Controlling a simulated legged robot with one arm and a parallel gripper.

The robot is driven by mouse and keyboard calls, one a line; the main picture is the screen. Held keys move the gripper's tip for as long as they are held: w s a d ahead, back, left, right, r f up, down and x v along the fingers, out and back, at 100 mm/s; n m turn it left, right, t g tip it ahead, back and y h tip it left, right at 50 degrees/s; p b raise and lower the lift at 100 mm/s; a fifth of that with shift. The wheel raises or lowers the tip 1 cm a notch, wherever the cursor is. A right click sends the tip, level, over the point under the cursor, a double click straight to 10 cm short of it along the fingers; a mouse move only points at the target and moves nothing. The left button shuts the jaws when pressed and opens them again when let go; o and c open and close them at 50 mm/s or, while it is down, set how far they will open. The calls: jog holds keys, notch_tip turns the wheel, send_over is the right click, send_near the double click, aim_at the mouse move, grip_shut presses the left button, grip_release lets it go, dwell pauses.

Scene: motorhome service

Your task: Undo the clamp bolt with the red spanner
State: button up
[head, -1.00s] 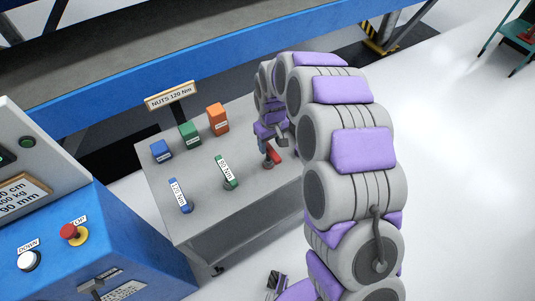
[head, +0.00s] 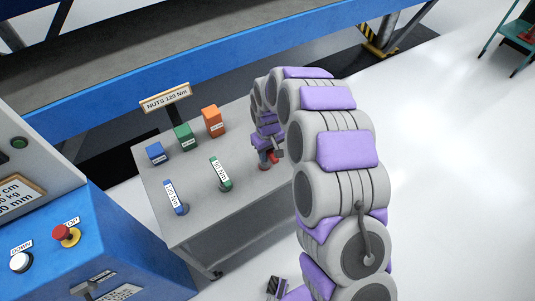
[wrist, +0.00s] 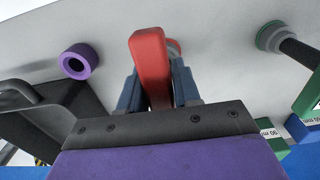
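The red spanner (wrist: 150,62) stands on the grey table, with its red handle between my gripper's two blue fingers in the wrist view. In the head view only a small red part of the spanner (head: 272,157) shows below my gripper (head: 267,146). My gripper (wrist: 157,85) looks open, with a finger on each side of the handle; contact is hard to make out. A grey round base (wrist: 175,48) shows partly behind the handle. I cannot make out the clamp bolt in either view.
A blue spanner (head: 173,197) and a green spanner (head: 220,173) stand on the grey table (head: 205,215). Blue (head: 156,152), green (head: 184,137) and orange (head: 213,121) blocks stand behind them. A blue control console (head: 90,250) is at the left. A purple ring (wrist: 78,61) shows in the wrist view.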

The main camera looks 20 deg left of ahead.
jog(key=shift+s+a+f, duration=0.1)
jog(key=shift+a+f, duration=0.05)
jog(key=shift+a, duration=0.4)
jog(key=shift+a+f, duration=0.15)
jog(key=shift+a, duration=0.35)
grip_shut()
jog(key=shift+d+r, duration=0.1)
jog(key=shift+d, duration=0.4)
jog(key=shift+a+r, duration=0.15)
jog(key=shift+r, duration=0.35)
notch_tip(320, 180, up, 9)
jog(key=shift+p, duration=1.2)
jog(key=shift+o, duration=0.2)
grip_release()
grip_shut()
